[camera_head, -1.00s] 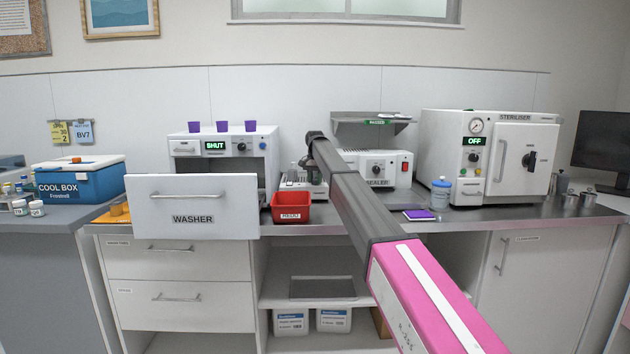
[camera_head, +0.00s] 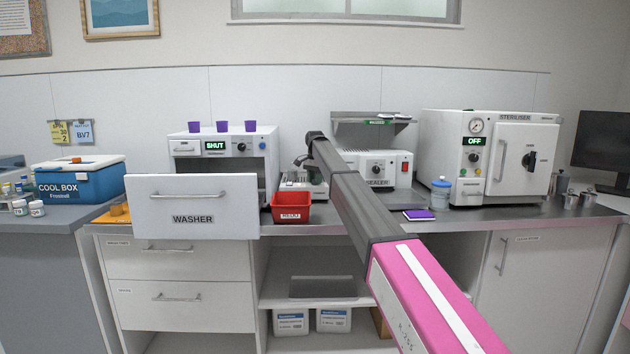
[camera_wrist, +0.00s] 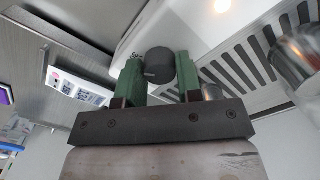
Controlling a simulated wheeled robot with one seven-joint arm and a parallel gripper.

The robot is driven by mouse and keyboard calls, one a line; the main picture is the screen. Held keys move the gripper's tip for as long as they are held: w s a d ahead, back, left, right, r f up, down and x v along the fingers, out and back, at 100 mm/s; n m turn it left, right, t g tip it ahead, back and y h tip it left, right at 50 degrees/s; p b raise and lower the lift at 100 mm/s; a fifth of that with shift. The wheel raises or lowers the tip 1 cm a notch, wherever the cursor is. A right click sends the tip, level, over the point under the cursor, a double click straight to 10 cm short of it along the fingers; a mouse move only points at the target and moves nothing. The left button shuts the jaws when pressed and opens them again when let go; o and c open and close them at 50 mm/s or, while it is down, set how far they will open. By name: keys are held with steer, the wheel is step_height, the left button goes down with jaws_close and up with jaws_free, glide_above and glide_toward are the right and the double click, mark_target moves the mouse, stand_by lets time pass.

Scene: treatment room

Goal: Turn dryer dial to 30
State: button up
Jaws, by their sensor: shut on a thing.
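My gripper (camera_wrist: 158,76) is shut on a dark round dial (camera_wrist: 157,62), with one green finger on each side of it. The dial has a pale pointer mark and sits on a white housing (camera_wrist: 150,28), seen at close range in the wrist view. In the head view, a small white device (camera_head: 302,185) stands on the counter behind the red bin, at the end of my arm. My arm partly hides it, and its dial cannot be made out there.
A red bin (camera_head: 291,213) stands in front of the small device. The washer's front panel (camera_head: 192,230) juts out at left. The sealer (camera_head: 376,186) stands just right of my arm, with the steriliser (camera_head: 487,180) farther right. A slotted metal grille (camera_wrist: 237,72) lies close to my gripper.

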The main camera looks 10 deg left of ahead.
steer(key=o, duration=0.9)
steer(key=shift+o, duration=0.2)
step_height(320, 180, up, 11)
steer(key=shift+s+f, duration=0.1)
